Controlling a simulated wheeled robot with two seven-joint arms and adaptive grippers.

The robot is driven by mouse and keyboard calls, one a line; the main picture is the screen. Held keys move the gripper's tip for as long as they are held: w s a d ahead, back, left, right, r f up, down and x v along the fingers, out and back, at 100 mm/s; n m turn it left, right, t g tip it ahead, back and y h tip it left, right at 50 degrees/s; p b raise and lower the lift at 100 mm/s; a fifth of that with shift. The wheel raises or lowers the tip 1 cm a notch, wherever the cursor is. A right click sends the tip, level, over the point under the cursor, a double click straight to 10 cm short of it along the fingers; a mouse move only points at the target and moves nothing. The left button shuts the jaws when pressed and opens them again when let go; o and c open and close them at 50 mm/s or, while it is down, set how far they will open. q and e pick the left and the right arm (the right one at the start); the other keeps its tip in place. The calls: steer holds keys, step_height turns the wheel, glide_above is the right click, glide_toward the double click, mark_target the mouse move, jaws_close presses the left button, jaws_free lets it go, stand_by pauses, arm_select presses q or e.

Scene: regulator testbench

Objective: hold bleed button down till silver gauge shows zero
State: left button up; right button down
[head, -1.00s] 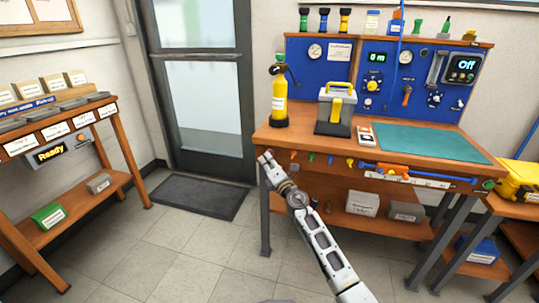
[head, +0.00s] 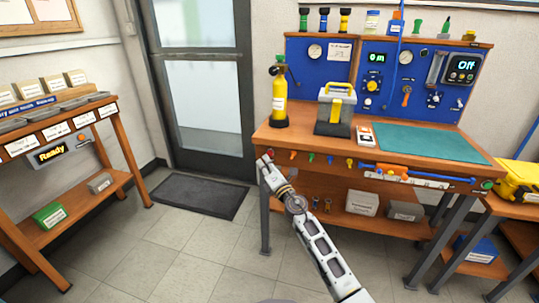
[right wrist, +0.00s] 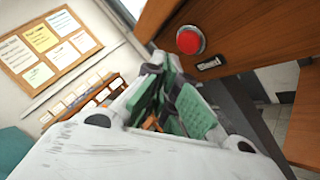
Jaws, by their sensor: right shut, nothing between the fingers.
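A round red button (right wrist: 190,40) sits on the wooden front of the bench in the right wrist view, with a small dark label plate beside it that is too small to read. My right gripper (head: 264,161) is at the bench's left front corner in the head view. Its green-padded fingers (right wrist: 172,105) are shut and empty, a little apart from the button in the picture. Two round dial gauges, one at left (head: 315,51) and one at right (head: 406,58), are on the blue panels; their needles are too small to read. My left gripper is not in view.
A yellow cylinder (head: 279,98), a grey and yellow case (head: 334,110) and a green mat (head: 430,141) are on the bench top. Coloured knobs and a blue-orange tool line its front. A shelf (head: 365,222) is below.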

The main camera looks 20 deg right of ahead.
steer(key=shift+s+a+p, duration=0.3)
steer(key=shift+s+a, duration=0.3)
steer(key=shift+s, duration=0.3)
steer(key=shift+s+a+p, duration=0.3)
steer(key=shift+s+a, duration=0.25)
steer(key=shift+s, duration=0.3)
